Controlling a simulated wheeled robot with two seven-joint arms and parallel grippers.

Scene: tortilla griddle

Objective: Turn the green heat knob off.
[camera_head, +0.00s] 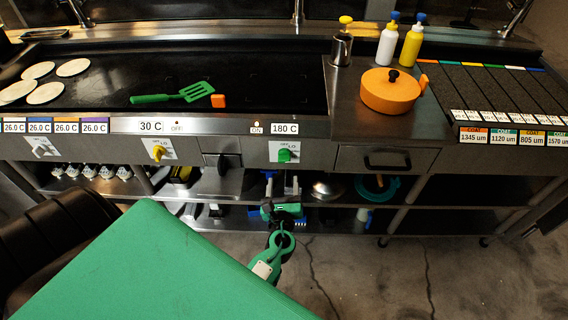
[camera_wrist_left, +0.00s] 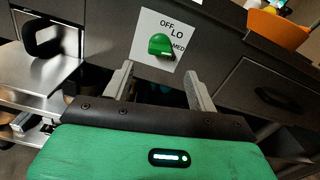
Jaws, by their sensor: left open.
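The green heat knob (camera_head: 284,155) sits on a white label plate on the griddle's front panel, below a display reading 180 C with an ON light. In the left wrist view the knob (camera_wrist_left: 161,45) shows with OFF, LO and MED marks around it; I cannot tell exactly which mark it points to. My left gripper (camera_head: 282,184) is just below and in front of the knob, open and empty. In the wrist view its two fingers (camera_wrist_left: 159,82) stand apart below the knob, not touching it. My right gripper is not in view.
A yellow knob (camera_head: 158,152) is farther left on the panel. A drawer with a dark handle (camera_head: 388,161) is right of the green knob. A green spatula (camera_head: 172,95) and an orange block (camera_head: 218,101) lie on the griddle. An orange pot (camera_head: 390,92) stands to the right.

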